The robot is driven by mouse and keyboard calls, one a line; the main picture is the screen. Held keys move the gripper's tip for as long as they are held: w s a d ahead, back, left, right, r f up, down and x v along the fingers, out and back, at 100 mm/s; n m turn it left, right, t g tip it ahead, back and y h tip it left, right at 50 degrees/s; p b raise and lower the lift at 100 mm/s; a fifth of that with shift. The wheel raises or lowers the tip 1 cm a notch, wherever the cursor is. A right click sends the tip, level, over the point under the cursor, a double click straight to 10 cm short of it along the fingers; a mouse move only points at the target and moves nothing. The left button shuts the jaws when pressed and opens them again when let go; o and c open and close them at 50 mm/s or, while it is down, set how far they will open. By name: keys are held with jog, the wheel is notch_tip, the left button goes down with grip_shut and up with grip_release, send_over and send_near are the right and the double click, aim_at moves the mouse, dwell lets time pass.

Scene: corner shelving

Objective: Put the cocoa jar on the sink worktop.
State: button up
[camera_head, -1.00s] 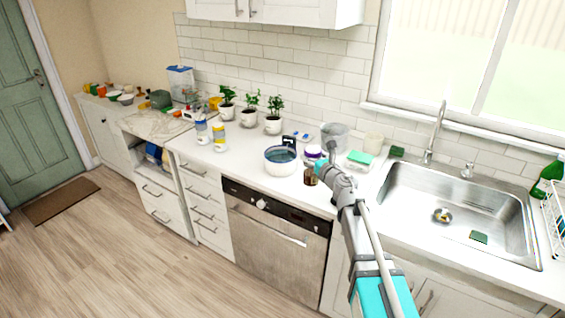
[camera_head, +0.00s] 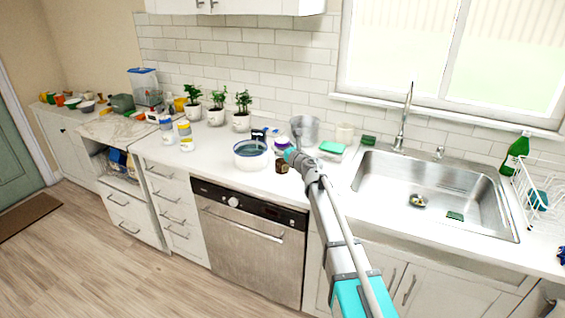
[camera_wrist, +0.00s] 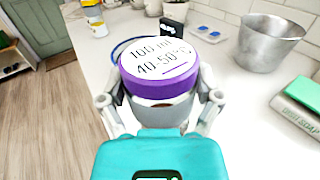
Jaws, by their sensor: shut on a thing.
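The cocoa jar has a white lid top with a purple rim (camera_wrist: 160,68) and a brown lower body (camera_head: 281,166). The lid top reads "100 ml 40-50°C" in the wrist view. My gripper (camera_head: 289,154) is shut on the jar, with a finger on each side below the rim. My teal gripper body hides much of the jar's lower part. Whether its base touches the counter cannot be told. The sink worktop (camera_head: 337,172) is the white counter left of and around the steel sink (camera_head: 430,190), to the right of the jar.
A blue-rimmed pot (camera_head: 250,155) stands just left of the jar. A metal bucket (camera_head: 305,131), a green sponge on a box (camera_head: 332,147) and a cream cup (camera_head: 344,133) stand behind. A dish rack (camera_head: 535,200) and green bottle (camera_head: 515,150) are at the far right.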

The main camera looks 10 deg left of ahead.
aim_at(282, 156)
jog(key=shift+w+f, duration=0.4)
jog(key=shift+f, duration=0.05)
jog(key=shift+w+a+f+b, duration=0.1)
jog(key=shift+w+f+b, duration=0.35)
jog(key=shift+f+b, duration=1.55)
jog(key=shift+b, duration=0.2)
jog(key=shift+f, duration=0.1)
jog(key=o, duration=1.1)
jog(key=shift+s, duration=0.1)
jog(key=shift+r, duration=0.2)
jog(key=v, duration=1.2)
jog(key=shift+f, duration=0.1)
